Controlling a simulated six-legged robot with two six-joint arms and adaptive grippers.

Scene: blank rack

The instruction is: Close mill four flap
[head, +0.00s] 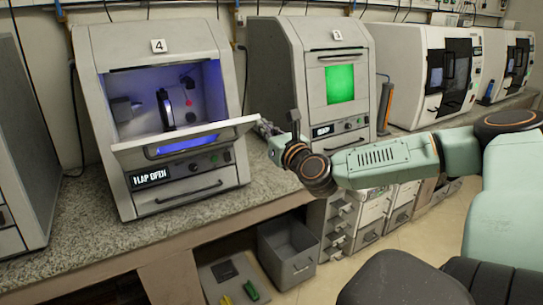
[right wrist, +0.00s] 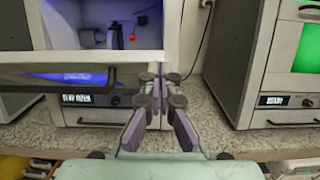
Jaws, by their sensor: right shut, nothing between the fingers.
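Mill four (head: 158,90), marked with a 4, stands on the counter at the left in the head view. Its flap (head: 130,154) is open, tilted out and down at the front, with a dark handle on it. The display (head: 150,178) reads "FLAP OPEN". The lit chamber (head: 212,95) shows a disc and a red knob. My right gripper (head: 266,128) is shut and empty by the flap's right end; I cannot tell whether they touch. In the right wrist view the shut fingers (right wrist: 155,82) are just right of the flap (right wrist: 85,75). My left gripper is not in view.
Mill three (head: 285,70), with a green window, stands to the right. A gap of bare counter (head: 255,170) lies between the two mills. White machines (head: 425,70) stand farther right. Below the counter are a grey bin (head: 290,262) and drawers (head: 340,225).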

